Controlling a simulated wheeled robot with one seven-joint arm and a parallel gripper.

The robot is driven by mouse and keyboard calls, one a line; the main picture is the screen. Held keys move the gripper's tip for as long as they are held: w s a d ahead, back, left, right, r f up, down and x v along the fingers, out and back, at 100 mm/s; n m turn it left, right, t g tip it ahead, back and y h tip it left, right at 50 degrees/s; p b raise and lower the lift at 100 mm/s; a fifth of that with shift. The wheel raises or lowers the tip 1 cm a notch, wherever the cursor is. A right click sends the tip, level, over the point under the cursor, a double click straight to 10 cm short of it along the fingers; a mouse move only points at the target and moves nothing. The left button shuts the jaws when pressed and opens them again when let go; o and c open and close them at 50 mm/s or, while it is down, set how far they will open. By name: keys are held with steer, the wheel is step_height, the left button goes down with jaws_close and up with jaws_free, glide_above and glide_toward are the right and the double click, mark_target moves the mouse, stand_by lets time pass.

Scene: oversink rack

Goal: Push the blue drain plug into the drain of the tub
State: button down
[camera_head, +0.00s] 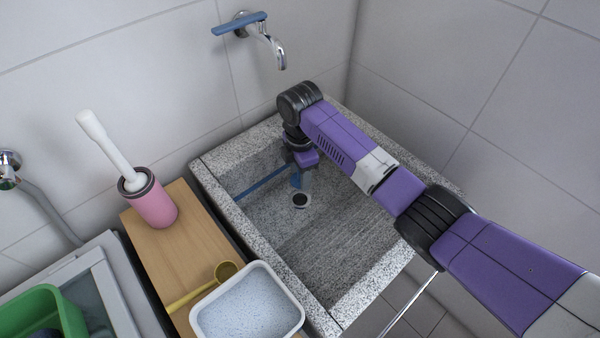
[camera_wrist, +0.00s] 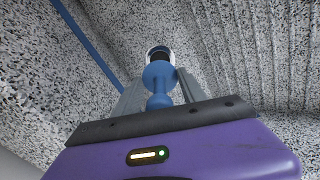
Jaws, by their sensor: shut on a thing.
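The grey speckled stone tub (camera_head: 330,275) has a round drain (camera_head: 300,200) in its floor, a dark hole with a light ring. My gripper (camera_head: 303,176) reaches down into the tub, just above and behind the drain. In the wrist view my gripper (camera_wrist: 160,80) is shut on the blue drain plug (camera_wrist: 158,101), with a finger on either side. The plug's wide disc end points toward the drain (camera_wrist: 158,52) and covers part of it. The plug (camera_head: 296,181) is small in the head view and appears apart from the drain.
A blue bar (camera_head: 262,183) spans the tub's left part, near my gripper. A faucet (camera_head: 276,50) is on the back wall.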

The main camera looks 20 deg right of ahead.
steer(key=shift+f+b, duration=2.3)
steer(key=shift+f, duration=1.65)
steer(key=shift+p, duration=0.3)
steer(key=shift+f+b, duration=0.7)
steer(key=shift+f, duration=0.4)
steer(key=c, duration=0.6)
jaws_free()
steer(key=shift+r+p, duration=0.45)
steer(key=shift+r, duration=3.45)
